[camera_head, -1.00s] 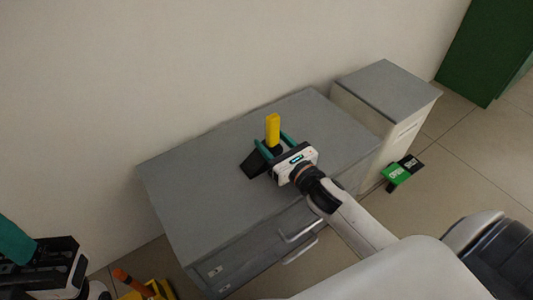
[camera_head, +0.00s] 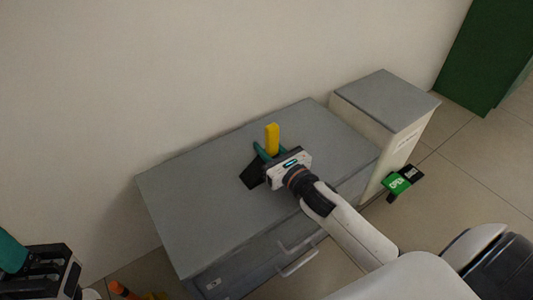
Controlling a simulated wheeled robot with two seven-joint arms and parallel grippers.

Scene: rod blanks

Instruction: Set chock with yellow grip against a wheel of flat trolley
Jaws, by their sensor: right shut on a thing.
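The chock is a black wedge with an upright yellow grip (camera_head: 272,139). It is at the top of a grey cabinet, and its black wedge (camera_head: 252,176) shows to the left of my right gripper. My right gripper (camera_head: 266,154) has teal fingers and is shut on the chock at the yellow grip's lower part. I cannot tell whether the chock touches the cabinet top. My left gripper (camera_head: 12,252) shows only in part at the lower left edge; its fingertips are not clear. No flat trolley or wheel can be made out.
The grey cabinet (camera_head: 190,215) with drawer handles stands against the wall. A taller, narrow cabinet (camera_head: 385,95) stands to its right. A green and black object (camera_head: 398,184) is beside it. An orange and yellow item (camera_head: 122,289) is at the bottom left. A green cabinet (camera_head: 485,55) is at the far right.

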